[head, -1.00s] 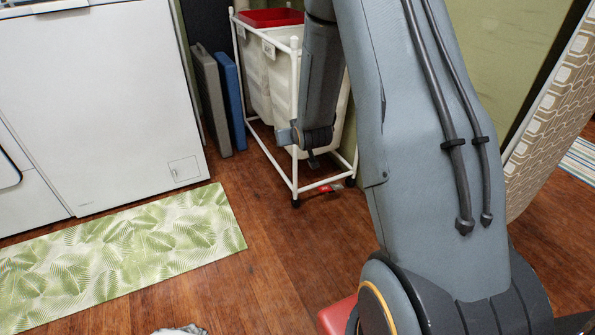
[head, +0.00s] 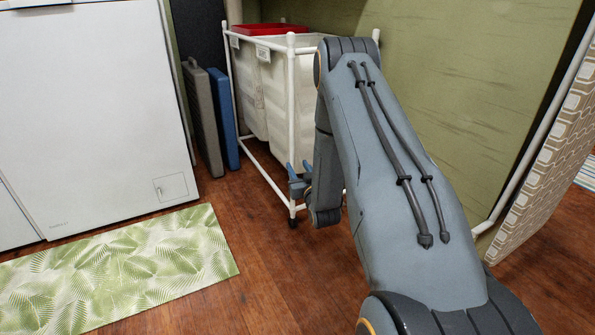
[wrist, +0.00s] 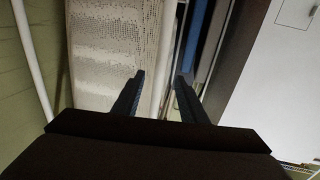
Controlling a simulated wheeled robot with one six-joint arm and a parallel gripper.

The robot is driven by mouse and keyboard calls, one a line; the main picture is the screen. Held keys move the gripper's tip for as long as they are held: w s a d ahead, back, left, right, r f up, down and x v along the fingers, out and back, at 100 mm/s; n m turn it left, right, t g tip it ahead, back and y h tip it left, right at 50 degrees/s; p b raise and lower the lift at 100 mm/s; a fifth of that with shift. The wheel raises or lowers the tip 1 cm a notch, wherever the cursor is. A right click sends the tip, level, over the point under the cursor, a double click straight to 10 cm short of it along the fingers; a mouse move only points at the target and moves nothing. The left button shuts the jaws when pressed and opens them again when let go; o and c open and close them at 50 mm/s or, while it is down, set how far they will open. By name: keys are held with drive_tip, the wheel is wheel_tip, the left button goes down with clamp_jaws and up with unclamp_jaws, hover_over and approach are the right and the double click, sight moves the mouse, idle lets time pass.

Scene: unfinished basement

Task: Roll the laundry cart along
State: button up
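The laundry cart (head: 290,100) stands upright in the head view, a white tube frame on dark casters holding white bins, with red at the back bin's top. My gripper (head: 298,178) is low at the cart's near upright post, its blue fingers by the post. In the wrist view my gripper (wrist: 161,78) is open, its two dark fingers apart. The cart's white post (wrist: 166,50) shows in the gap between them, beside a perforated white bin side (wrist: 112,50). I cannot tell whether the post is inside the fingers or just beyond. My arm hides the cart's right side.
A white appliance (head: 90,110) stands at the left. Grey (head: 203,120) and blue (head: 224,115) folded panels lean beside the cart. A green leaf-patterned mat (head: 120,270) lies in front. A patterned board (head: 550,150) stands at the right. Wooden floor (head: 250,290) is clear in front of the cart.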

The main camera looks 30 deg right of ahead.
sight(293, 158)
drive_tip(key=shift+w+d+b, duration=0.2)
drive_tip(key=shift+w+b, duration=0.4)
drive_tip(key=shift+w, duration=0.7)
drive_tip(key=shift+w+d+b, duration=0.2)
drive_tip(key=shift+w+b, duration=0.35)
drive_tip(key=shift+w, duration=0.7)
drive_tip(key=shift+w+d+b, duration=0.2)
drive_tip(key=shift+w+b, duration=0.4)
drive_tip(key=shift+w, duration=0.7)
drive_tip(key=shift+c, duration=0.5)
clamp_jaws()
